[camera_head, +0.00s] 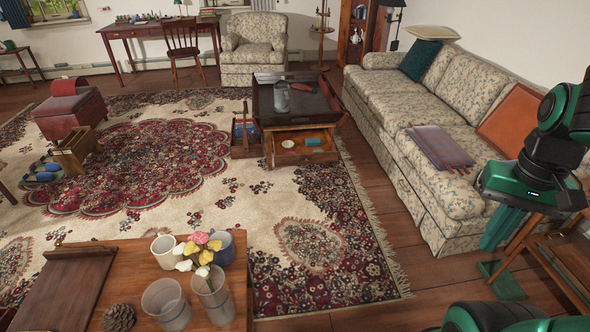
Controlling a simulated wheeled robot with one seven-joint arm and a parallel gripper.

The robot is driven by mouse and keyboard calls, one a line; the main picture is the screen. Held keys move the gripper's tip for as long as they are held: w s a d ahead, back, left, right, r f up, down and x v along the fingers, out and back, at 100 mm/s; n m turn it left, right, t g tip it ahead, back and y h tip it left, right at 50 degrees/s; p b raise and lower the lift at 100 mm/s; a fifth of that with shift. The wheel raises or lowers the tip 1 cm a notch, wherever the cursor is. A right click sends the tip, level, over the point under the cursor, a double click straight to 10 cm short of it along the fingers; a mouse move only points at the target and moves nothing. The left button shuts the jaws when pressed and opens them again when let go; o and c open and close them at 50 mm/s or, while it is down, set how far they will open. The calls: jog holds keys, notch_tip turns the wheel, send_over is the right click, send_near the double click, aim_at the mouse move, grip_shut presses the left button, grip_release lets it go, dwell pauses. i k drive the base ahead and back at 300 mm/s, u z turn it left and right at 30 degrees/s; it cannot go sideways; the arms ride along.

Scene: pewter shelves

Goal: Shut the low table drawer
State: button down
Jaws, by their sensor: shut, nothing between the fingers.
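The low wooden table (267,147) stands on the rug left of the sofa, under a dark raised-edge top. A shallow drawer (304,158) on its near side stands pulled out. Small things lie in it, among them a pale round one and a teal one. A second open drawer or box (237,150) juts out at the table's left side, with a blue thing in it. My gripper (490,246) is at the right, pointing down in front of the sofa, far from the drawer. Its green fingers are together, with nothing seen between them.
A flowered sofa (415,206) lines the right side, and a wooden side table (562,258) stands at lower right. A near table (120,262) holds cups, flowers and a pinecone.

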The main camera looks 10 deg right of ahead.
aim_at(304, 156)
jog(key=u, duration=0.05)
jog(key=k, duration=0.4)
jog(key=z, duration=0.8)
jog(key=i, duration=2.4)
jog(key=u, duration=1)
jog(key=i, duration=0.65)
jog(key=u, duration=0.4)
